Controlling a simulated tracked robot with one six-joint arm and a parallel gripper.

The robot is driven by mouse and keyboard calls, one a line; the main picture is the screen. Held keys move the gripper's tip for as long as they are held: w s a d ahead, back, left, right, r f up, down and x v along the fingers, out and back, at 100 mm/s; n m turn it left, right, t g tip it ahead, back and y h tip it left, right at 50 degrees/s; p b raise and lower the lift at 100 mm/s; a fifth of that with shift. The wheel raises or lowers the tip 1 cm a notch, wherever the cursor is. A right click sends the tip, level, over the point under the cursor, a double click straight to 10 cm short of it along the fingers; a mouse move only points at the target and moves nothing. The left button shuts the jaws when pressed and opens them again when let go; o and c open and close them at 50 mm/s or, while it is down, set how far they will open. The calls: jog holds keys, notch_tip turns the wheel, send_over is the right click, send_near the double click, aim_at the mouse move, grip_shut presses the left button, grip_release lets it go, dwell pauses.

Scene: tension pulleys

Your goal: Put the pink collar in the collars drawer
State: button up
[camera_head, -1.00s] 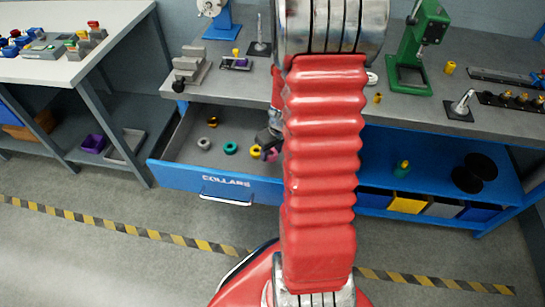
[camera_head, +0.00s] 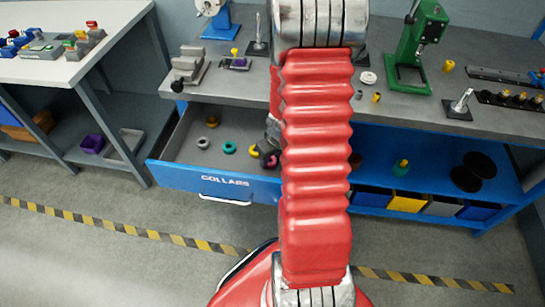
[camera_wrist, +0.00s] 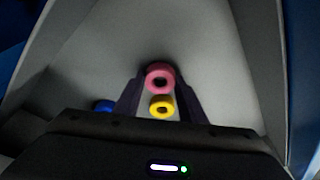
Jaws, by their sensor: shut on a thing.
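The pink collar (camera_wrist: 160,77) is between the two fingertips of my gripper (camera_wrist: 159,88) in the wrist view, and my gripper is shut on it. In the head view the pink collar (camera_head: 273,162) shows as a small patch by the dark fingers of my gripper (camera_head: 267,154), partly hidden by my arm. The collars drawer (camera_head: 226,185) is pulled open, with a blue front labelled COLLARS. My gripper is over the right part of its inside. A yellow collar (camera_head: 253,151) is just left of my fingers; it also shows in the wrist view (camera_wrist: 161,106).
In the drawer are a teal collar (camera_head: 229,147) and a grey collar (camera_head: 203,142). A blue ring (camera_wrist: 103,105) shows left of my fingers in the wrist view. The grey workbench (camera_head: 240,88) above holds a green press (camera_head: 411,50) and small parts. My red arm hides the drawer's right side.

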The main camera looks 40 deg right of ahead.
jog(key=o, duration=1.1)
jog(key=shift+f, duration=0.1)
jog(key=shift+o, duration=0.2)
jog(key=v, duration=1.2)
dwell(0.3)
